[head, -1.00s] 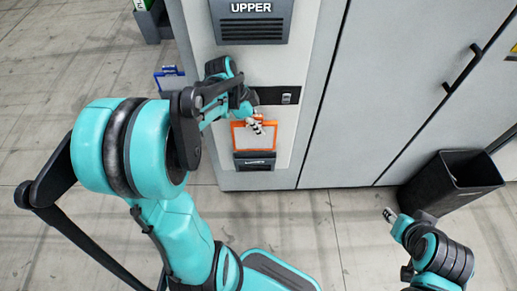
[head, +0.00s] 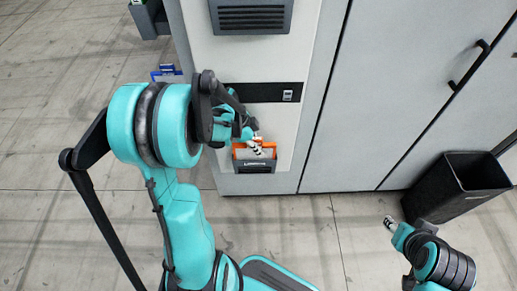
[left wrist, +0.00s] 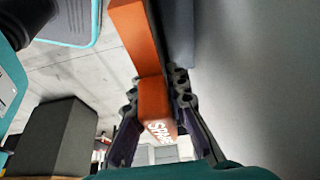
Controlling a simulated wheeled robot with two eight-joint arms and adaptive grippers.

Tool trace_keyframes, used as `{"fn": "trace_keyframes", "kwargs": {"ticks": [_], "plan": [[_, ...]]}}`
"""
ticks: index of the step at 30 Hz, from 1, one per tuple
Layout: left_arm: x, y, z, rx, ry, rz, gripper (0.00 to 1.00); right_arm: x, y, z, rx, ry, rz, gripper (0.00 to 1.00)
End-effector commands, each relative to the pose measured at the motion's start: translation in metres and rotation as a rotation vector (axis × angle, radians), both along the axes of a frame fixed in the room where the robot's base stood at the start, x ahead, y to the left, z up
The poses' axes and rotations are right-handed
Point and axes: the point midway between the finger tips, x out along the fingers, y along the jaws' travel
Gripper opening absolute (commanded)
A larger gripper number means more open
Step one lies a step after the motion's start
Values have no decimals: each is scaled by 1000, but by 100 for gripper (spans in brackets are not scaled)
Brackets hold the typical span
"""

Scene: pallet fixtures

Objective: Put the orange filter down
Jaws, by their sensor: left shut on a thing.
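The orange filter (head: 270,145) has an orange frame around a pale panel and stands upright at the front of the grey cabinet. Its lower part is hidden behind or inside the dark holder (head: 255,167) low on the cabinet front; I cannot tell which. My left gripper (head: 257,147) is shut on the filter's upper edge. In the left wrist view the orange frame (left wrist: 152,97) runs between the two dark fingers and carries white lettering. My right gripper (head: 389,222) is at the lower right, away from the filter, and its jaws are too small to read.
A dark vented unit (head: 250,17) sits higher on the cabinet. A blue-framed item (head: 166,72) stands left of the cabinet. A black bin (head: 455,190) stands at the right by the grey cabinet doors (head: 400,90). The floor between is clear.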

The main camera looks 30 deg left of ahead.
Motion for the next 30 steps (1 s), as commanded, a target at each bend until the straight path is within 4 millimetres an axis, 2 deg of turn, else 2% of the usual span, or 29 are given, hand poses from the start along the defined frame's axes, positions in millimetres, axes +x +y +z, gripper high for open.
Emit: {"fn": "trace_keyframes", "kwargs": {"ticks": [17,18,20,21,30], "plan": [[0,0,-12,0,0,0,0,0,0,-11,0,0,0,40],[0,0,-11,0,0,0,17,0,0,-10,0,0,0,40],[0,0,-11,0,0,0,32,0,0,-10,0,0,0,40],[0,0,-11,0,0,0,35,0,0,-10,0,0,0,40],[0,0,-10,0,0,0,35,0,0,-9,0,0,0,40]]}}
